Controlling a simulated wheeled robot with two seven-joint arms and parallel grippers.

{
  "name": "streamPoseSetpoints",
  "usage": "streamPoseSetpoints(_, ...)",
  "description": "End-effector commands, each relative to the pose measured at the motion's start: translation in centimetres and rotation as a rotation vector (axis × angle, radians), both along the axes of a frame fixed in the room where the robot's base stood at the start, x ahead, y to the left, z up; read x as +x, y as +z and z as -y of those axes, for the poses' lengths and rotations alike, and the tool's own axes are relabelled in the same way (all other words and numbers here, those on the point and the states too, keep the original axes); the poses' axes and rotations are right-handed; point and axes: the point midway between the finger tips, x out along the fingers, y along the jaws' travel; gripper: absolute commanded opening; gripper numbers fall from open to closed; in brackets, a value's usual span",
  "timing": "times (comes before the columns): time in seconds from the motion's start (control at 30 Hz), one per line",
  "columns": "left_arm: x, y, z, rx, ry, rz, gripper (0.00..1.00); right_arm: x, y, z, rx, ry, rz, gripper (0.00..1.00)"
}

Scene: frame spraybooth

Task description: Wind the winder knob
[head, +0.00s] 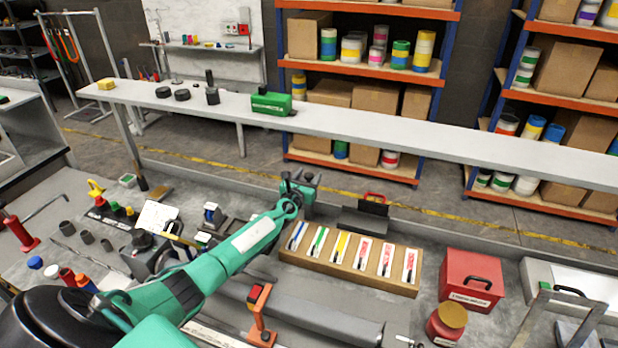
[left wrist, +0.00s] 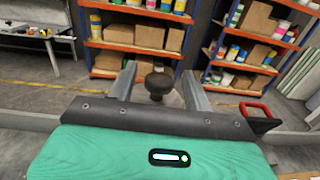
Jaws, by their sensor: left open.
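A dark, round winder knob (left wrist: 158,84) on a narrow neck shows in the left wrist view. It stands between the two grey fingers of my left gripper (left wrist: 162,88), with a visible gap on each side. In the head view my left gripper (head: 300,184) is at the end of the green arm, near the back edge of the bench. There the knob cannot be told apart from the dark gripper parts. The left gripper is open and holds nothing. My right gripper is not in view.
A wooden rack (head: 340,268) with several coloured packets lies right of the arm. A black tray with a red handle (head: 372,205) is just right of the gripper. A red box (head: 470,280) stands further right. A long white shelf (head: 380,125) runs behind the bench.

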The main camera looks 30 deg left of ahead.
Motion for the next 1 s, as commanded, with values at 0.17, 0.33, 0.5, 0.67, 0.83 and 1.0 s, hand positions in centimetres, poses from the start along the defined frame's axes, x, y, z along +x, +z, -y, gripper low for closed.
streamPoseSetpoints(0.17,0.82,0.01,-0.14,0.000,0.000,0.000,0.51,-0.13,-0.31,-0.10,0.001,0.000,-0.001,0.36)
streamPoseSetpoints(0.33,0.92,0.08,-0.16,0.000,0.000,0.000,0.51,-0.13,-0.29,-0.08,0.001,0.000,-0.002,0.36)
streamPoseSetpoints(0.5,0.89,0.06,-0.17,-0.001,0.000,0.000,0.41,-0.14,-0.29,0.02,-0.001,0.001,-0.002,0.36)
streamPoseSetpoints(0.67,0.88,0.06,-0.18,-0.001,0.000,0.000,0.10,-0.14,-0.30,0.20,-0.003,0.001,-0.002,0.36)
streamPoseSetpoints(0.83,0.89,0.08,-0.15,-0.002,0.004,0.000,0.08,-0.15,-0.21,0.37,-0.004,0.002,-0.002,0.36)
streamPoseSetpoints(1.0,0.88,0.21,-0.13,-0.004,0.036,0.001,0.08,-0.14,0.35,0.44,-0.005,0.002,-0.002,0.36)
